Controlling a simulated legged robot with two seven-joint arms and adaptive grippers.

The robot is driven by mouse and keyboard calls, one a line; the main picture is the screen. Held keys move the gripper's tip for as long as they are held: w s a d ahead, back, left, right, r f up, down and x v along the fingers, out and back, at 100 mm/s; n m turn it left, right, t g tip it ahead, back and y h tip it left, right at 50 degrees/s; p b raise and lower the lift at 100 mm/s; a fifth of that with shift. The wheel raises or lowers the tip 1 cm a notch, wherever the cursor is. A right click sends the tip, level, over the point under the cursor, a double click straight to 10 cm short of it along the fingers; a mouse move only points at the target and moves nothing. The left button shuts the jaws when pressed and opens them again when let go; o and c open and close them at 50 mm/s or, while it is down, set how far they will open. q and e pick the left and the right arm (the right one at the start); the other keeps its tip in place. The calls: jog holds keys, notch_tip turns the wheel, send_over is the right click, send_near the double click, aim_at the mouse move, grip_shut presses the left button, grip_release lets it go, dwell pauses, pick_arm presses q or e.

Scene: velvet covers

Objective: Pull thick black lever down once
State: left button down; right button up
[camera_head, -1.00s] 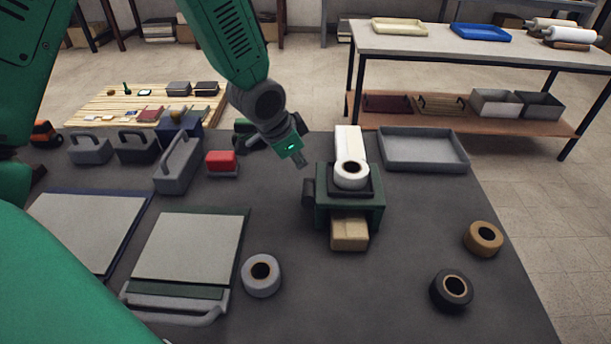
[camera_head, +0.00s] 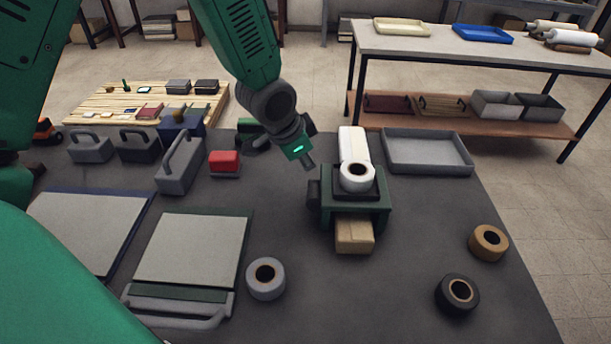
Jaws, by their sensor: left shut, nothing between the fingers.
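A green press-like device (camera_head: 371,205) stands right of the middle of the dark table, with a white roll (camera_head: 357,176) on top and a tan block (camera_head: 354,235) at its front. A thick black part (camera_head: 314,195), which looks like the lever, sticks out at the device's left side. It is small here, and its exact tilt is hard to tell. My left gripper (camera_head: 309,164) is shut and empty, pointing down and right. In the picture its tips are just above the black part, with a small gap. My right gripper is not in view.
A grey tray (camera_head: 428,151) lies right of the device. Grey (camera_head: 266,277), black (camera_head: 457,293) and brown (camera_head: 488,242) rolls lie in front. A red block (camera_head: 224,163) and grey handled blocks (camera_head: 179,165) stand left. The table between the flat panel (camera_head: 193,247) and device is mostly clear.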

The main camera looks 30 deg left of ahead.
aim_at(323, 174)
pick_arm(q)
jog(key=d, duration=0.2)
jog(key=d+r, duration=0.1)
jog(key=shift+d, duration=0.4)
jog(key=shift+s+d, duration=0.1)
jog(key=shift+d, duration=0.2)
jog(key=shift+s+a+f, duration=0.1)
jog(key=shift+f, duration=0.1)
jog(key=shift+a+f, duration=0.25)
jog(key=shift+a, duration=0.45)
jog(key=shift+a+f, duration=0.2)
jog(key=shift+a, duration=0.45)
jog(key=shift+d+r, duration=0.2)
jog(key=shift+d, duration=0.6)
jog(key=shift+s+d, duration=0.15)
jog(key=shift+d, duration=0.25)
jog(key=shift+f, duration=0.1)
jog(key=shift+s+a+f, duration=0.2)
jog(key=shift+a+f, duration=0.15)
jog(key=shift+f+b, duration=0.1)
jog(key=shift+b, duration=0.2)
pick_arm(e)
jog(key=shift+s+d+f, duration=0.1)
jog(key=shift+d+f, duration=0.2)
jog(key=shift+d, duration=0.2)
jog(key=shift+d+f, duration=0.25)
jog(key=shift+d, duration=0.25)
